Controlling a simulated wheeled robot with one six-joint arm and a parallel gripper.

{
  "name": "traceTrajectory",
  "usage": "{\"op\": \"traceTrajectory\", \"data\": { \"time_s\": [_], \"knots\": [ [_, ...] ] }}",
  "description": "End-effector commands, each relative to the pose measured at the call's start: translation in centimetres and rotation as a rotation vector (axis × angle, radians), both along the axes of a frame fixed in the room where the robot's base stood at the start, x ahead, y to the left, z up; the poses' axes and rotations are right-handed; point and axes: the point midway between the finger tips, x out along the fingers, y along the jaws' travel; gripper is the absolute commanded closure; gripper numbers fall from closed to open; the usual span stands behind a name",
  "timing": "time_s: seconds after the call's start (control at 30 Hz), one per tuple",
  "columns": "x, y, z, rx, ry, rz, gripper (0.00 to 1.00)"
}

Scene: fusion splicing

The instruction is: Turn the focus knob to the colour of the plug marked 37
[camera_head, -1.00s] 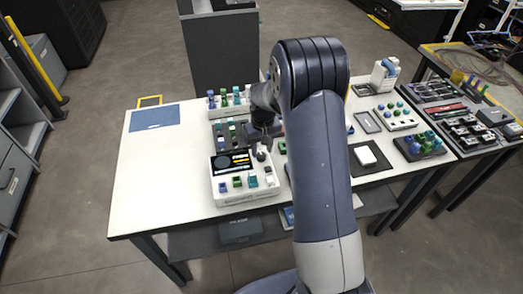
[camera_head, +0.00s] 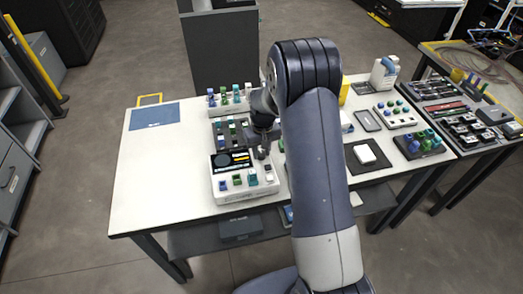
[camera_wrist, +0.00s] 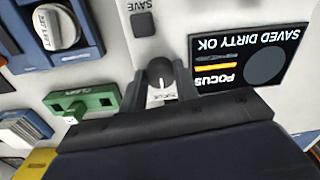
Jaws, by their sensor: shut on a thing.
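The focus knob (camera_wrist: 161,71) is a dark round knob with a white pointer, on the white splicing device (camera_head: 262,190). My gripper (camera_wrist: 161,84) is shut on the focus knob, with one finger on each side; in the head view my gripper (camera_head: 262,151) is over the device's right part. The device's screen (camera_wrist: 247,62) is upside down in the wrist view and reads FOCUS and SAVED DIRTY OK, with an orange bar and a grey disc. Blue, green and teal plugs (camera_head: 237,180) stand on the device's front. No number 37 is legible on any plug.
A SAVE button (camera_wrist: 143,24), a green CLEAN part (camera_wrist: 83,101) and a blue part with a white knob (camera_wrist: 57,27) are near my gripper. Plug racks (camera_head: 229,101) stand behind the device.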

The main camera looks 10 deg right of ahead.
Motion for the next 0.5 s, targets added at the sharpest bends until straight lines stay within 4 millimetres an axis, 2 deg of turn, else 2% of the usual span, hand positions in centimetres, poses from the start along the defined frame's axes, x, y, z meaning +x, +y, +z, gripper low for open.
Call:
{"op": "traceTrajectory", "data": {
  "time_s": [0.27, 0.5],
  "knots": [
    [0.01, 0.01, -0.07, 0.000, -0.001, -0.053, 0.94],
    [0.00, 0.04, -0.17, 0.000, -0.001, -0.208, 0.94]
  ]
}}
